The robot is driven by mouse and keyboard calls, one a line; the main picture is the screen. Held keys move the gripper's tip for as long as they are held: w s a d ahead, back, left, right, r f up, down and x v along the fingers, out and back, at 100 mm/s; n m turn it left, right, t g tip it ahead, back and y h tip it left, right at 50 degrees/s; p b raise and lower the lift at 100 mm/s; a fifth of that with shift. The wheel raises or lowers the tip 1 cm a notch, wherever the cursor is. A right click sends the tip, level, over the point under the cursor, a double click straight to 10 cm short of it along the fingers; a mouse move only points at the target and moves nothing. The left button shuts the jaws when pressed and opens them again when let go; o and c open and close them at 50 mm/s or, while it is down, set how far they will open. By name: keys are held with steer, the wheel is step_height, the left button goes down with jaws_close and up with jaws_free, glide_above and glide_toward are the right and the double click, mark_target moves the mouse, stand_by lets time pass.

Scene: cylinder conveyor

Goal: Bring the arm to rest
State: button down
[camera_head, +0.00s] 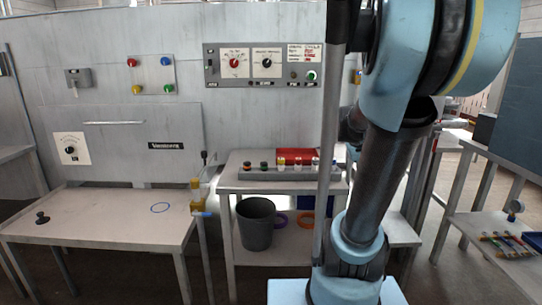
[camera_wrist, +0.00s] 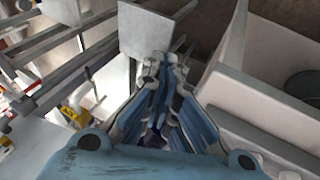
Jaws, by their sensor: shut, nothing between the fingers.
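My arm (camera_head: 385,165) fills the right half of the head view, with its big blue joint at the upper right and a dark link slanting down to a blue joint low in the picture. My gripper (camera_wrist: 160,62) shows in the wrist view, its blue-lined fingers together at the tips with nothing between them. The gripper cannot be made out in the head view. In the wrist view the gripper is in free space above the floor, apart from the furniture around it.
A white table (camera_head: 110,222) stands at the left and a bench (camera_head: 228,183) with a rack of small coloured items at the centre. A dark bucket (camera_head: 256,224) sits on the lower shelf. A side table (camera_head: 470,225) stands at the right. A grey panel wall (camera_head: 110,50) closes the back.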

steer(key=s+a+f+y, duration=0.2)
steer(key=s+a+f, duration=0.2)
steer(key=s+a, duration=0.3)
steer(key=s+a+f+g+y, duration=0.1)
steer(key=s+a+f+y, duration=0.1)
steer(key=s+a+f, duration=0.3)
steer(key=s+a, duration=0.3)
steer(key=s, duration=0.1)
steer(key=shift+s+f+y, duration=0.25)
steer(key=shift+f+y, duration=0.05)
steer(key=shift+a, duration=0.1)
steer(key=shift+w+f, duration=0.2)
steer(key=shift+w, duration=0.3)
